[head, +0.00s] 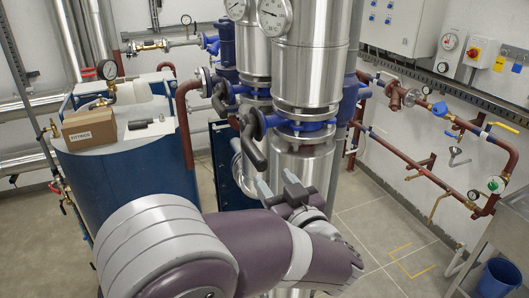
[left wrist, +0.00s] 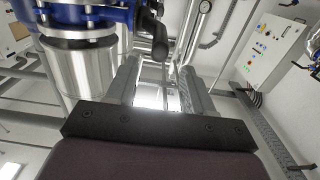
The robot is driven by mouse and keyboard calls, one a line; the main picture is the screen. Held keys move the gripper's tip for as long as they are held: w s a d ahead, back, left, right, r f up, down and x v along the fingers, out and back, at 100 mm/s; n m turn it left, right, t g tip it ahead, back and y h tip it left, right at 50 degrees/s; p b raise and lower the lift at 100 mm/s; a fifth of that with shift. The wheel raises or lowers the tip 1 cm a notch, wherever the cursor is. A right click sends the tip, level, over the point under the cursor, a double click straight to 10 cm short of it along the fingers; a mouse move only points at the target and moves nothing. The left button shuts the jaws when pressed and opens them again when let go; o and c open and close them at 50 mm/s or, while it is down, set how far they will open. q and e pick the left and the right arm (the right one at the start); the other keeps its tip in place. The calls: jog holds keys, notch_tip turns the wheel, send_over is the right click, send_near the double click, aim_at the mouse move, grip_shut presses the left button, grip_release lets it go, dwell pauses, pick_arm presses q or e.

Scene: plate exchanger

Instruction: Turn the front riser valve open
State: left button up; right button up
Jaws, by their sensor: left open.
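The front riser valve (head: 305,128) is a blue body with bolted flanges on the front silver-clad riser (head: 308,82). Its dark grey lever (head: 252,150) hangs down at the left of the riser. My left gripper (head: 278,183) is open and empty just below the valve, apart from the lever. In the left wrist view the blue valve (left wrist: 90,14) is at the upper left. The lever's dark end (left wrist: 159,38) shows above and beyond the gap between my open fingers (left wrist: 160,80). My right gripper is not in view.
A second riser (head: 253,55) with a blue valve (head: 240,90) stands close behind. A blue tank (head: 125,160) with a cardboard box (head: 90,128) on top stands at the left. Red pipes (head: 420,170) run along the right wall.

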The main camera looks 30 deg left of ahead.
aim_at(257, 156)
pick_arm(q)
jog(key=p+x, duration=0.3)
jog(key=x, duration=0.7)
jog(key=shift+w+a+p, duration=0.1)
jog(key=shift+w+p, duration=0.1)
jog(key=shift+p, duration=0.1)
